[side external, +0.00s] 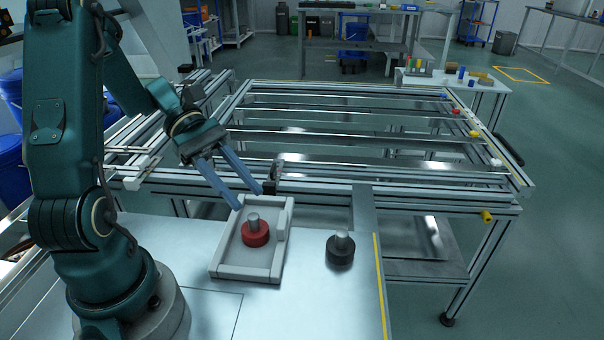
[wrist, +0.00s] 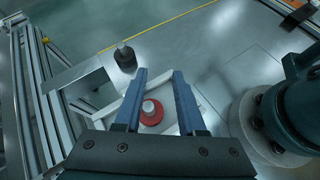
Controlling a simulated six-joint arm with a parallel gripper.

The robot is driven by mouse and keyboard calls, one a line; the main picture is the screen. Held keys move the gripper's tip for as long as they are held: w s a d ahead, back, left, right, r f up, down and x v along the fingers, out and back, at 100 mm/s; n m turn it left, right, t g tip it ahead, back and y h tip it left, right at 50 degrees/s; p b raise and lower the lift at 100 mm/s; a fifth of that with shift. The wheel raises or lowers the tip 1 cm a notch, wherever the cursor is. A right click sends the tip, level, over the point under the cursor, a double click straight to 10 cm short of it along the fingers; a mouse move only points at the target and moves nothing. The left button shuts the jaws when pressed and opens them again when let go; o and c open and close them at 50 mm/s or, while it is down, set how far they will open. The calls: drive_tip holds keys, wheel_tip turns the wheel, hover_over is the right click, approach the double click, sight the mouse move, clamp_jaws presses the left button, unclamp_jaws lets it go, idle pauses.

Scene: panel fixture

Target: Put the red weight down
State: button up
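The red weight (side external: 255,233), a red disc with a grey knob on top, sits upright inside a shallow light-grey tray (side external: 219,262) on the metal table. In the wrist view the red weight (wrist: 151,113) shows between my two blue fingers. My gripper (side external: 250,197) is open and empty. Its fingertips are above the tray's far part, apart from the weight. In the wrist view my gripper (wrist: 159,74) has its fingers spread with a clear gap.
A black weight (side external: 340,251) with a grey knob stands on the table right of the tray, also seen in the wrist view (wrist: 125,58). A metal frame with rails (side external: 330,133) lies behind the tray. A yellow line (side external: 379,285) marks the table's right edge.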

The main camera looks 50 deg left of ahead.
drive_tip(key=s+d+r+m+t+y, duration=0.1)
drive_tip(key=s+d+r+m+y, duration=0.1)
drive_tip(key=m+y, duration=0.3)
drive_tip(key=s+d+r+m+t+y, duration=0.2)
drive_tip(key=m+y, duration=0.4)
drive_tip(key=m, duration=0.8)
drive_tip(key=shift+s+d+r, duration=0.6)
drive_tip(key=shift+d, duration=0.2)
